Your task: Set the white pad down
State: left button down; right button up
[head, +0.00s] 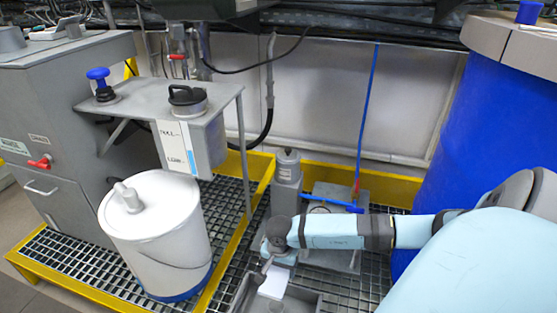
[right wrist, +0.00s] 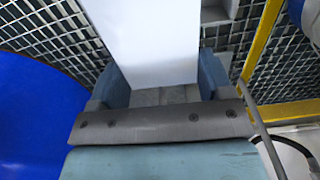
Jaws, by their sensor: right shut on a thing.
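The white pad (head: 273,282) is in my right gripper (head: 263,268), low over the floor grating in the head view. In the right wrist view the pad (right wrist: 155,45) fills the space between the two blue fingers of the gripper (right wrist: 170,85), which is shut on it. A grey tray (head: 303,300) lies right below and beside the pad at the bottom of the head view. I cannot tell whether the pad touches it. My left gripper is not in view.
A white drum (head: 155,240) stands on yellow-edged grating at left. A grey stand (head: 150,98) with a black-lidded pot is behind it. A large blue drum (head: 450,120) is at right. A grey cylinder (head: 287,180) stands behind my right wrist.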

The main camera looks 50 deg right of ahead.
notch_tip(320, 180, down, 15)
jog(key=b, duration=0.5)
jog(key=shift+f+b, duration=0.3)
jog(key=shift+f, duration=0.35)
jog(key=o, duration=1)
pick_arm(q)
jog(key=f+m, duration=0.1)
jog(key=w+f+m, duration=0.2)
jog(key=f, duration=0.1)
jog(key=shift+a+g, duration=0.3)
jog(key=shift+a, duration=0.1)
